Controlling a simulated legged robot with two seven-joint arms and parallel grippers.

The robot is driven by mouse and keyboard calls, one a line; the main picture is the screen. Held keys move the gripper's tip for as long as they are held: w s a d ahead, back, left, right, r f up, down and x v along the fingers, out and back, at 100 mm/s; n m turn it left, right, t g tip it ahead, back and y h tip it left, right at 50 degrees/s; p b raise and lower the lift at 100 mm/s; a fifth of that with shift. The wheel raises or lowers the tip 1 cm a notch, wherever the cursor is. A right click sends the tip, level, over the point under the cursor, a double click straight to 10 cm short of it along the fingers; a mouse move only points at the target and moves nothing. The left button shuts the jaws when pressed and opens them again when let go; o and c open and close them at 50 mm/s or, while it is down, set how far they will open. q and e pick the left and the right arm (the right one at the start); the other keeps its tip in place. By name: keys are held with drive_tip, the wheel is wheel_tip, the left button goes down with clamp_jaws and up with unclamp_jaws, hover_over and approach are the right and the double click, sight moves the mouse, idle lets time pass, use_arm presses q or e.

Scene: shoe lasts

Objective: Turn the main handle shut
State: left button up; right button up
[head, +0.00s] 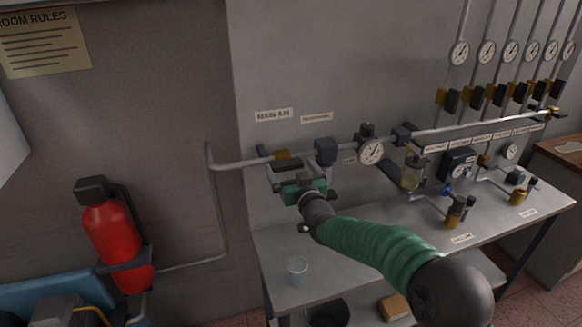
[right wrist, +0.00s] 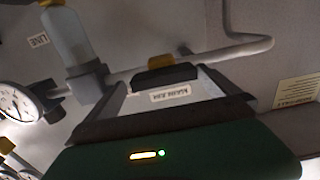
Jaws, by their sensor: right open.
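The main air valve on the wall pipe shows a yellow body (head: 283,155) just behind my right gripper (head: 286,171). In the right wrist view its black handle (right wrist: 167,77) lies along the pipe, with yellow (right wrist: 174,60) behind it. My right gripper (right wrist: 163,82) is open, its two dark fingers spread to either side of the handle. The handle appears between or just beyond the fingertips; I cannot tell whether they touch it. In the head view the gripper mostly hides the handle. My left gripper is not in view.
The wall pipe (head: 240,163) runs right to a dark blue block (head: 326,151) and a round gauge (head: 371,152). A label (head: 273,115) is above the valve. A red extinguisher (head: 110,232) hangs at left.

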drive_tip(key=shift+a, duration=0.15)
drive_tip(key=shift+c, duration=0.4)
drive_tip(key=shift+a, duration=0.25)
drive_tip(key=c, duration=0.5)
drive_tip(key=shift+d, duration=0.1)
drive_tip(key=c, duration=0.6)
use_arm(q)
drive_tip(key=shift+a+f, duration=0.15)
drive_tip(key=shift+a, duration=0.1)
